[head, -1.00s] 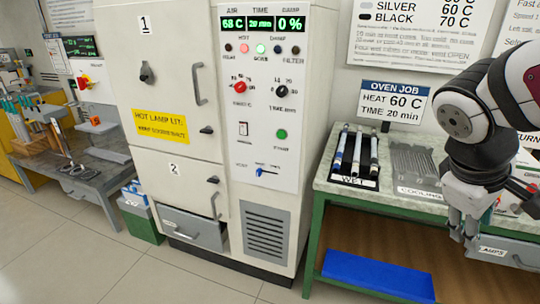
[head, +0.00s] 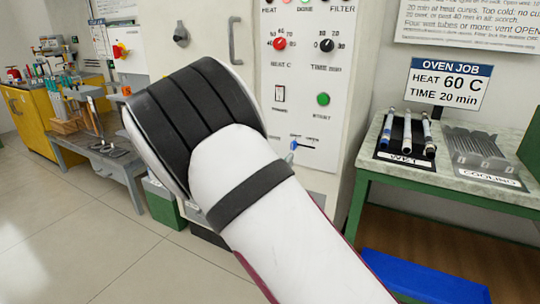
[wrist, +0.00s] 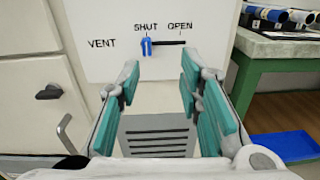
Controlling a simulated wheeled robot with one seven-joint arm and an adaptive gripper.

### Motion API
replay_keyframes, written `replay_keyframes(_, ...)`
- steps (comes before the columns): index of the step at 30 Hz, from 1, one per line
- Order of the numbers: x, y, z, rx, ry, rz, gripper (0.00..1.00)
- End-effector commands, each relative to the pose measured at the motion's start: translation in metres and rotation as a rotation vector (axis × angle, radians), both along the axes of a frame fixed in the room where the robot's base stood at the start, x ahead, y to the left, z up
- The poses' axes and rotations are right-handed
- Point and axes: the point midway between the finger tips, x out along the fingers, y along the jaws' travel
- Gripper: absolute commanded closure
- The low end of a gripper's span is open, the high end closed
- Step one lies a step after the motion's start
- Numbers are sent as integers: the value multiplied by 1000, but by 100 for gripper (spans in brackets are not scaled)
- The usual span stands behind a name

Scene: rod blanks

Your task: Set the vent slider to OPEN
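The vent slider's blue knob (wrist: 147,46) sits at the left end of its dark horizontal slot (wrist: 170,43), under the SHUT label. The OPEN label (wrist: 180,26) is above the right part of the slot. The knob also shows in the head view (head: 294,145), just right of my arm. My gripper (wrist: 159,76) is open and empty. Its two teal-padded fingers are spread below the slider in the wrist view, apart from the knob. In the head view my arm hides the gripper.
The oven's white control panel (head: 305,70) carries knobs and a green start button (head: 323,99) above the slider. A louvred grille (wrist: 158,135) is below it. To the right stands a green-legged bench (wrist: 265,48) with rods on the WET rack (head: 405,152). A blue bin (head: 425,276) is underneath.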

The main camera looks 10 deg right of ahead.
Motion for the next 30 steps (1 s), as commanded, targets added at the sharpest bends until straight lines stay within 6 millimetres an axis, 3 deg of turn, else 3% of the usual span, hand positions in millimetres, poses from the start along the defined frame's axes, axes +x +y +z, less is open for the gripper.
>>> replay_keyframes(5, 10, 7, -8, -38, 5, 32, 67)
replay_keyframes(21, 86, -51, -8, -34, 5, 27, 67)
replay_keyframes(30, 114, -70, -8, -34, 6, 29, 67)
